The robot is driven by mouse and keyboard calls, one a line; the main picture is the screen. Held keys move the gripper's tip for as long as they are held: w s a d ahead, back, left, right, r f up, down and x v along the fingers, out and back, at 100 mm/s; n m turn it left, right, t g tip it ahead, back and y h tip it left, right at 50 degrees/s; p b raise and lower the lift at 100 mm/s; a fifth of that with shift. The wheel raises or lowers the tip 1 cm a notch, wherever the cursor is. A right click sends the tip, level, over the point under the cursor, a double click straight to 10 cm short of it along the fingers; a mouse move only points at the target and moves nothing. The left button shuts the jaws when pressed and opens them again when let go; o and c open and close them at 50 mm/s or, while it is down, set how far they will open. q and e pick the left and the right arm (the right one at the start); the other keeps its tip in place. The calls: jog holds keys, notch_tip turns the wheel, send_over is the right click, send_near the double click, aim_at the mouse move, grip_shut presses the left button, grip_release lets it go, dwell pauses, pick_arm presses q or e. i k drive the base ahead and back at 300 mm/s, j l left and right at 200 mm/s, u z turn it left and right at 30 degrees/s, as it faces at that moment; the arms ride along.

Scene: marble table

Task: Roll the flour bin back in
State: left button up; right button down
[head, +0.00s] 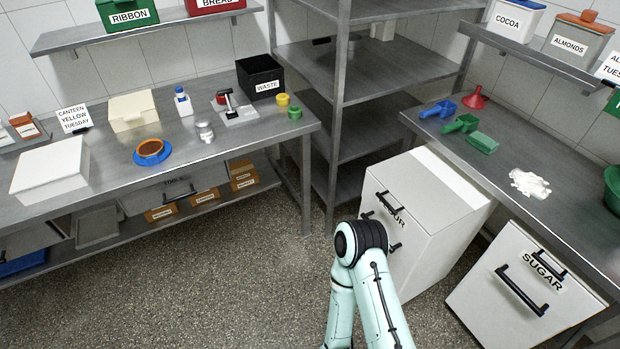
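The flour bin (444,232) is a white box right of centre in the head view. It juts out from under the left end of the right-hand counter, with much of its top showing. Its front has a partly covered label ending in "UR" and black handles. One of my arms, pale green with a black joint, rises from the bottom edge in front of the bin's left part and hides some of its front. I cannot see that arm's gripper; the joint hides whatever is behind it. My other gripper is not in view.
The white sugar bin (525,290) stands to the right under the right-hand counter (545,150). A metal shelf rack (345,110) stands behind the flour bin. A long counter (110,185) with boxes runs along the left. The speckled floor (230,290) between is clear.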

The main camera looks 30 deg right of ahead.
aim_at(417, 261)
jog(key=z, duration=1.9)
